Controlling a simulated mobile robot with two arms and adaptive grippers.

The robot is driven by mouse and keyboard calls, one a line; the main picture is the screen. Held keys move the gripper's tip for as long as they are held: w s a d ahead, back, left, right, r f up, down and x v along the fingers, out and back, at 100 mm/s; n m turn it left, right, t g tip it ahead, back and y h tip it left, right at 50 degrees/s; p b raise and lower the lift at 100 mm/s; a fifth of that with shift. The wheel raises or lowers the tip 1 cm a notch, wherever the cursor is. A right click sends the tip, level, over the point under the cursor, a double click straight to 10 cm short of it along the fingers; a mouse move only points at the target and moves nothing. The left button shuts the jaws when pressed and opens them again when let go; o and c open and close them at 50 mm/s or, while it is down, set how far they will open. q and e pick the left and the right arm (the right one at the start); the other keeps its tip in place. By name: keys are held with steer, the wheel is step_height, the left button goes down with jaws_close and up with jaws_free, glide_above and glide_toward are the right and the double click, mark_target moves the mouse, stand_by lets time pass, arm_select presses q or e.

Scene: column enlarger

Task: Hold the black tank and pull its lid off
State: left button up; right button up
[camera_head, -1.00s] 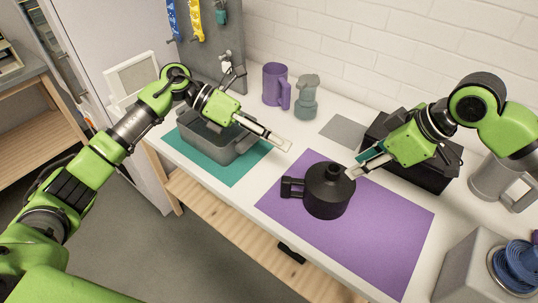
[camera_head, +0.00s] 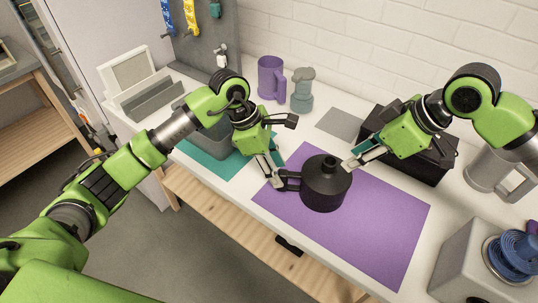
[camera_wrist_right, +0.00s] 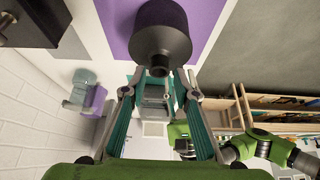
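The black tank (camera_head: 326,187) stands upright on the purple mat, its lid a sloped top with a short neck (camera_head: 331,161). Its side handle (camera_head: 291,183) points left. My left gripper (camera_head: 276,183) is at the outer end of that handle, pointing down; whether its fingers are closed on it is hard to see. My right gripper (camera_head: 349,164) is beside the lid on its right side. In the right wrist view its fingers (camera_wrist_right: 159,92) are apart with nothing between them, and the tank (camera_wrist_right: 162,32) is just beyond the tips, neck toward the gripper.
The purple mat (camera_head: 385,215) has free room right of the tank. A grey tray (camera_head: 213,142) on a teal mat (camera_head: 232,168) is behind my left arm. A black box (camera_head: 435,165) stands under my right arm. A purple jug (camera_head: 271,78) and grey bottle (camera_head: 302,90) stand at the back.

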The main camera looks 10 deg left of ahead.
mark_target(285, 183)
arm_select(q)
steer(key=x, duration=0.6)
steer(key=shift+d+f, duration=0.15)
steer(key=shift+f, duration=0.1)
jaws_close()
stand_by(0.7)
